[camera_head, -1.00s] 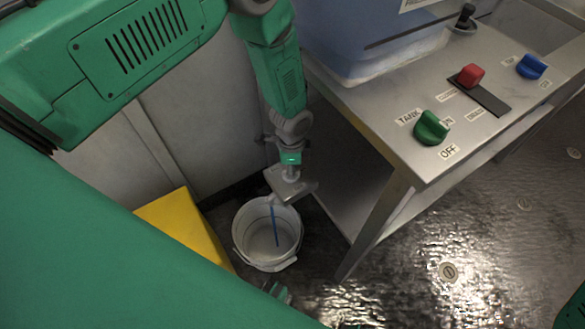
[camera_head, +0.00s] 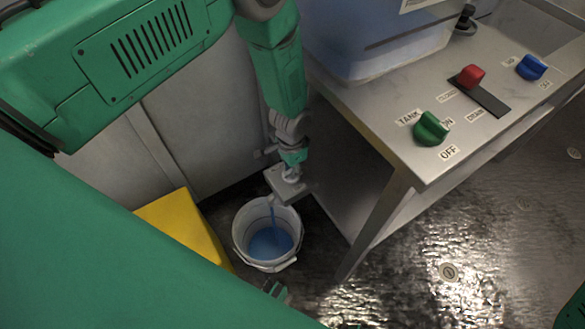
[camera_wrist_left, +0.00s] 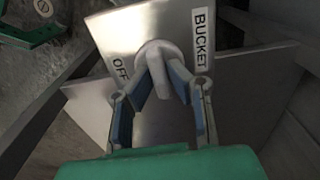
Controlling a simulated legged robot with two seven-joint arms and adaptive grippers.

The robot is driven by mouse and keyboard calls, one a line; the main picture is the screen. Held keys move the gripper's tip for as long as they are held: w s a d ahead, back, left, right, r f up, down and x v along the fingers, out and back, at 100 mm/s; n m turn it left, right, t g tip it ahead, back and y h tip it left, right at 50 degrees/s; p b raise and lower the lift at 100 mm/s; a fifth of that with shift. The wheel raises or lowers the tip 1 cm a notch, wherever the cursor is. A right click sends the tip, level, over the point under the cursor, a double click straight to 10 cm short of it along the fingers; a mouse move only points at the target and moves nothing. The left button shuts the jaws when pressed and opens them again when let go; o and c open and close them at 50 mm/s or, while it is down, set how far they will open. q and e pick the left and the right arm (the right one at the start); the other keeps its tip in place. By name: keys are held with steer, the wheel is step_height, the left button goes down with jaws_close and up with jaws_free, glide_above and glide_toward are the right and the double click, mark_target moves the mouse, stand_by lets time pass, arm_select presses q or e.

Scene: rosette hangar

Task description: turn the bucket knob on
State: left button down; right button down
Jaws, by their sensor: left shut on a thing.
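The grey bucket knob (camera_wrist_left: 155,50) sits on a metal plate (camera_wrist_left: 225,25) in the left wrist view. A label reading OFF is at its left and one reading BUCKET at its right. My left gripper (camera_wrist_left: 166,72) is shut on the knob, a finger on each side. In the head view, my left gripper (camera_head: 291,174) reaches down to the plate above the white bucket (camera_head: 240,240). A blue stream (camera_head: 273,215) runs down into the bucket, and blue liquid (camera_head: 268,243) covers its bottom. The gripper's fingers are too small to make out there.
A metal table (camera_head: 385,130) at the right bears a blue tank (camera_head: 375,45), a green knob (camera_head: 430,129), a red knob (camera_head: 471,76) and a blue knob (camera_head: 531,67). A yellow block (camera_head: 185,228) stands left of the bucket. Wet floor (camera_head: 420,260) lies at the right.

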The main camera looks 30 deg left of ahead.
arm_select(q)
steer(key=shift+a, duration=0.25)
steer(key=c, duration=1.6)
jaws_free()
steer(key=shift+o, duration=0.2)
step_height(320, 180, up, 12)
steer(key=shift+f, duration=0.15)
